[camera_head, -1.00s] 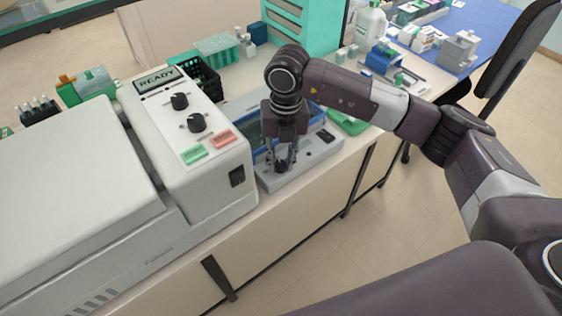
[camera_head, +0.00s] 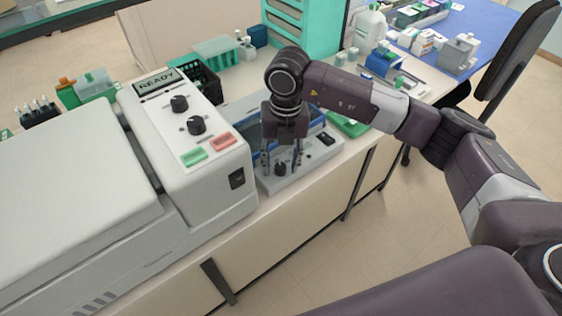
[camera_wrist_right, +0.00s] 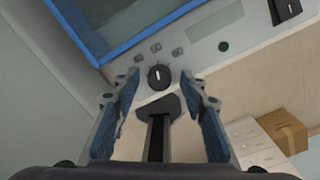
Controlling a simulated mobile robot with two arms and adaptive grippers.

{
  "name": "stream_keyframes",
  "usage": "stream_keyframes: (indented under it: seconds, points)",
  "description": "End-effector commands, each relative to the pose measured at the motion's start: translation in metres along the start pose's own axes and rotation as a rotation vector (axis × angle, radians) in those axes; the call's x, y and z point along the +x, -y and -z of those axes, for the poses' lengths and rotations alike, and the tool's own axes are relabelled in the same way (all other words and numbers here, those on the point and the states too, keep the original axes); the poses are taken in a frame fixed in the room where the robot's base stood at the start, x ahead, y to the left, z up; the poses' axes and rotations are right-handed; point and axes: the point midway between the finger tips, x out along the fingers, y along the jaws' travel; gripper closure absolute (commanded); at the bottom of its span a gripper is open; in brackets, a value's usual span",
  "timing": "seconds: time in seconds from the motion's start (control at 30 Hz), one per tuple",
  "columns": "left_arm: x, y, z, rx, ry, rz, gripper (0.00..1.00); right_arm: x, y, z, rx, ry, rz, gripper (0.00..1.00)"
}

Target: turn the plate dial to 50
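The plate dial (camera_head: 281,168) is a small black knob on the front panel of the grey plate device (camera_head: 322,152). In the right wrist view the dial (camera_wrist_right: 160,77) carries a white pointer line pointing roughly up the picture. In the right wrist view (camera_wrist_right: 159,80) gaps show between both fingers and the dial. My left gripper is not in view.
A large white machine (camera_head: 215,170) with two black knobs and a READY display stands close on the left. A black basket (camera_head: 208,82) and a green item (camera_head: 347,126) are nearby. The bench front edge is close.

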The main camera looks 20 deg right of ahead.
Motion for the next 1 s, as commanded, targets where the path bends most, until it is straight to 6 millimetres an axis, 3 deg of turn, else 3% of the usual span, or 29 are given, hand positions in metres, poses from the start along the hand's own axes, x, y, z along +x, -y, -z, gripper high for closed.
stream_keyframes:
  seconds: [0.13,0.27,0.7,1.0]
  points:
    - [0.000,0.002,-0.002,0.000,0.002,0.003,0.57,-0.002,0.000,0.000,-0.001,-0.001,0.000,0.60]
    - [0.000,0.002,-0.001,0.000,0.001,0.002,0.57,-0.017,0.000,-0.001,-0.001,0.003,-0.001,0.60]
    - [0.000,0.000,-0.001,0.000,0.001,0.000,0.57,-0.103,0.000,-0.001,0.001,0.003,0.000,0.60]
    - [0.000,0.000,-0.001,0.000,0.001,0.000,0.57,-0.120,0.000,0.000,0.000,0.000,0.001,0.60]
